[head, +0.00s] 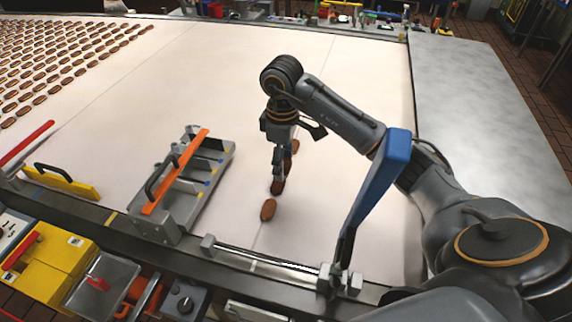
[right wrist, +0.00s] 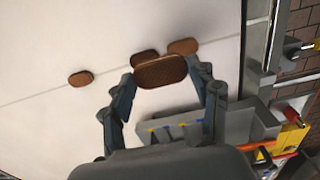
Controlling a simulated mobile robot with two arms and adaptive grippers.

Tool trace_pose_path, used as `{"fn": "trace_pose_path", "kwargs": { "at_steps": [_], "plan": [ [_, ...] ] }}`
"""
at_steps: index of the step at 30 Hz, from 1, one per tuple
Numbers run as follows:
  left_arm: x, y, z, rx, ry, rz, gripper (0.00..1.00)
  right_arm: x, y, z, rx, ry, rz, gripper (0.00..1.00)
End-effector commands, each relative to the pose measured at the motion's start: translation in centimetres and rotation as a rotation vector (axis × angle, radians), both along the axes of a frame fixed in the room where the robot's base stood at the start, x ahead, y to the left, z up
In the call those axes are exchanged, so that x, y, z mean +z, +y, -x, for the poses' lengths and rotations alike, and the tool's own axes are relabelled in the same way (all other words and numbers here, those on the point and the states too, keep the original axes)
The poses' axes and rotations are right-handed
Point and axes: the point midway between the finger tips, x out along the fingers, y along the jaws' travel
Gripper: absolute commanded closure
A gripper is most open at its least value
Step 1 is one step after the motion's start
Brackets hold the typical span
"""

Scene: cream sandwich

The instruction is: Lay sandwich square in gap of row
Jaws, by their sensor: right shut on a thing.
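My right gripper (head: 278,172) reaches down over the row on the white belt. In the right wrist view its fingers (right wrist: 164,80) are shut on a brown sandwich (right wrist: 161,73), which hides part of what lies behind it. Beyond it two sandwiches lie close together, one at left (right wrist: 143,57) and one at right (right wrist: 184,46). Another sandwich (right wrist: 80,78) lies apart at the left, with bare belt between. In the head view the row shows a near sandwich (head: 268,210) and a far sandwich (head: 294,146), partly behind the gripper. My left gripper is not in view.
A grey lane guide (head: 217,160) with an orange bar (head: 176,172) stands left of the row. A blue upright panel (head: 384,175) stands at right by the metal rail (head: 265,260). Many sandwiches lie in rows at far left. The belt (head: 270,55) beyond is clear.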

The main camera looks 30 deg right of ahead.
Motion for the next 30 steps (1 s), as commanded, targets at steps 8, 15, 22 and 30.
{"fn": "trace_pose_path", "kwargs": {
  "at_steps": [8, 15, 22, 30],
  "plan": [
    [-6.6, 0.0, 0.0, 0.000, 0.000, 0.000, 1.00, -2.3, -1.7, -2.3, -0.003, -0.003, 0.001, 0.54],
    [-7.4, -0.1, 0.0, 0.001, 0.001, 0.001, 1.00, -3.6, -4.3, -6.1, -0.003, 0.001, -0.008, 0.54],
    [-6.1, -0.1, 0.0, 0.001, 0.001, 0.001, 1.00, -7.3, -6.7, -9.1, 0.000, 0.006, -0.002, 0.54],
    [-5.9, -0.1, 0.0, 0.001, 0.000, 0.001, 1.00, -9.3, -7.7, -10.5, 0.002, 0.000, -0.001, 0.54]
  ]
}}
